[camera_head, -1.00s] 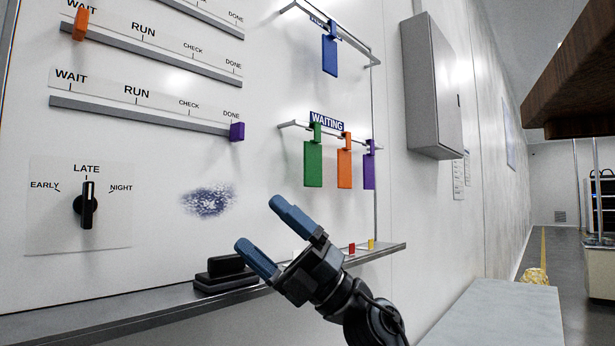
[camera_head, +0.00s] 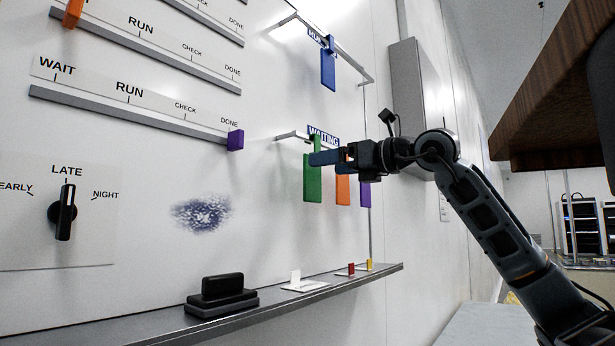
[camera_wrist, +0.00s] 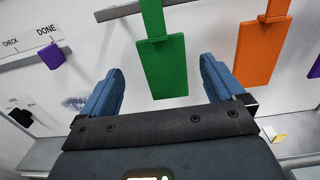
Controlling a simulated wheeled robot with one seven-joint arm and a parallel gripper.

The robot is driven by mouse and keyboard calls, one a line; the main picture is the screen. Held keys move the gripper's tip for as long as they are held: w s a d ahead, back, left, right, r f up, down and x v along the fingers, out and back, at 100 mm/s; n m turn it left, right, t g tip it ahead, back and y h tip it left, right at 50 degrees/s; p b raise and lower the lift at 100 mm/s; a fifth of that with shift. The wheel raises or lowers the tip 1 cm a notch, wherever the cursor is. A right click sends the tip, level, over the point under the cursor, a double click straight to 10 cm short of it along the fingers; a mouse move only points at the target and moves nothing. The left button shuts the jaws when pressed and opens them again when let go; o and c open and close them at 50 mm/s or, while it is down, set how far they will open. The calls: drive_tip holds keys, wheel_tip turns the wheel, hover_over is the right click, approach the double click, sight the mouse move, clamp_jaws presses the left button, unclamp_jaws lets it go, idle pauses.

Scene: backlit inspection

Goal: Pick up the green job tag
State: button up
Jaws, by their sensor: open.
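The green job tag (camera_head: 312,184) hangs from the rail under the WAITING label on the white board. It also shows in the wrist view (camera_wrist: 163,68), upright, between and just beyond my two blue fingertips. My gripper (camera_head: 322,158) is open and empty, raised in front of the tags. In the wrist view my gripper (camera_wrist: 160,85) has one finger on each side of the green tag, with visible gaps on both sides. In the head view one finger overlaps the green tag's right edge; I cannot tell whether it touches.
An orange tag (camera_head: 343,190) and a purple tag (camera_head: 366,194) hang to the right of the green one; the orange tag (camera_wrist: 263,52) is close outside my right finger. A blue tag (camera_head: 328,70) hangs above. A ledge (camera_head: 330,284) runs below, holding a black eraser (camera_head: 222,290) and small cards.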

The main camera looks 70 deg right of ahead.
drive_tip(key=p+x, duration=0.3)
drive_tip(key=x, duration=0.4)
drive_tip(key=shift+w+d+r, duration=0.25)
drive_tip(key=shift+w+r, duration=0.1)
drive_tip(key=c, duration=1)
drive_tip(key=shift+r, duration=0.15)
